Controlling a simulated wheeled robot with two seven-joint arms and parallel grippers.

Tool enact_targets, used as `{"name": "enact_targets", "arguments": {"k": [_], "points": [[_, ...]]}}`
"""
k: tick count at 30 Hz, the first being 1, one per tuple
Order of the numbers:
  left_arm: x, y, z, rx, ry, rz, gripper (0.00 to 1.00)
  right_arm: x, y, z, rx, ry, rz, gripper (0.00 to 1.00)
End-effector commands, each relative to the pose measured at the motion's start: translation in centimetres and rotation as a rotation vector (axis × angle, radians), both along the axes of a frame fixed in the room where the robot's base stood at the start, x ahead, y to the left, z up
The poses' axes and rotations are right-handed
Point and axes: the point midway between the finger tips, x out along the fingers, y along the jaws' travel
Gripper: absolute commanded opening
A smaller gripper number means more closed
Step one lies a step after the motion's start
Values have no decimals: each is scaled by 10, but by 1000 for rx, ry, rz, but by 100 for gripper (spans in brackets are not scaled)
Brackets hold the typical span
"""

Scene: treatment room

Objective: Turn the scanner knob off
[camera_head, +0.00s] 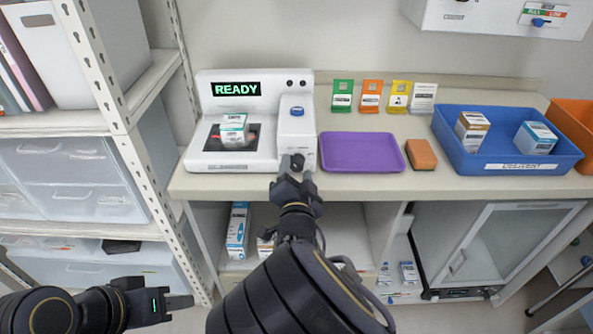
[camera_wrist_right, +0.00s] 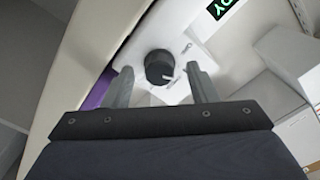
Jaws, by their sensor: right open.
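The white scanner (camera_head: 240,158) stands on the counter with a green "READY" on its display. A small box (camera_head: 233,130) sits in its dark bay. The black scanner knob (camera_head: 297,160) is on the front right of the scanner, below a blue button (camera_head: 297,111). In the right wrist view the knob (camera_wrist_right: 159,67) shows a light pointer mark towards the lower right. My right gripper (camera_head: 296,180) is open just in front of the knob; its fingers (camera_wrist_right: 160,85) appear either side of it, contact unclear. My left gripper (camera_head: 180,305) is low at the left, its jaw opening unclear.
A purple tray (camera_head: 361,168) and orange sponge (camera_head: 421,155) lie right of the scanner. A blue delivery bin (camera_head: 570,157) holds boxes farther right. Coloured cards (camera_head: 371,95) stand behind the tray. A shelf rack (camera_head: 100,60) borders the left.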

Motion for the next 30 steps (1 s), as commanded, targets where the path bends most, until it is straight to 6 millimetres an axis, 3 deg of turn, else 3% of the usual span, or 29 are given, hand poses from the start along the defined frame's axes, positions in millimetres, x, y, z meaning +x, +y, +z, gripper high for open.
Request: {"name": "enact_targets", "arguments": {"k": [8,18,30], "points": [[0,0,0,0,0,0,36,2,0,0,-1,1,-1,53],[0,0,0,0,0,0,36,2,0,0,-1,1,0,8],[0,0,1,0,0,0,36,2,0,-1,-89,2,-1,8]]}}
